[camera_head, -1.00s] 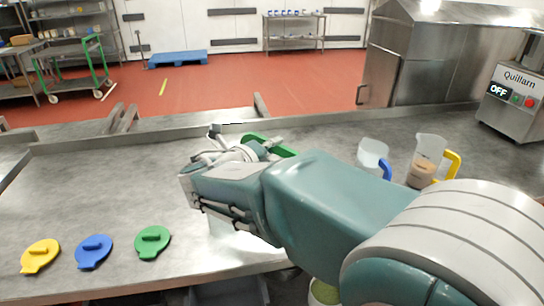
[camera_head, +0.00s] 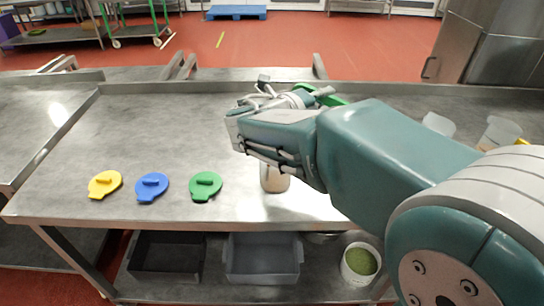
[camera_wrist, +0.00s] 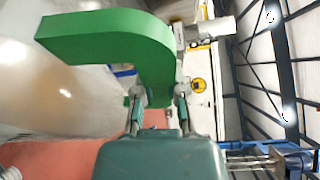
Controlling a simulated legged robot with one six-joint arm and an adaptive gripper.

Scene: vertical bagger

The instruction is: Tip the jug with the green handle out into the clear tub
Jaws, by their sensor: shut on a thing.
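The jug's green handle (camera_head: 322,95) shows behind my wrist in the head view. It also fills the upper left of the wrist view (camera_wrist: 120,42), between my gripper's fingers. My gripper (camera_wrist: 160,100) is shut on this handle. Part of the clear jug body (camera_head: 274,180) with pale brown contents shows below my gripper, over the table's front part; most of it is hidden by my arm. Whether it touches the table I cannot tell.
A dark tub (camera_head: 165,277) stands left of the pale one. A white bucket (camera_head: 358,277) with green contents stands right. Yellow (camera_head: 105,184), blue (camera_head: 151,187) and green (camera_head: 205,186) lids lie near the front edge. Two jugs (camera_head: 438,124) (camera_head: 499,132) stand at right.

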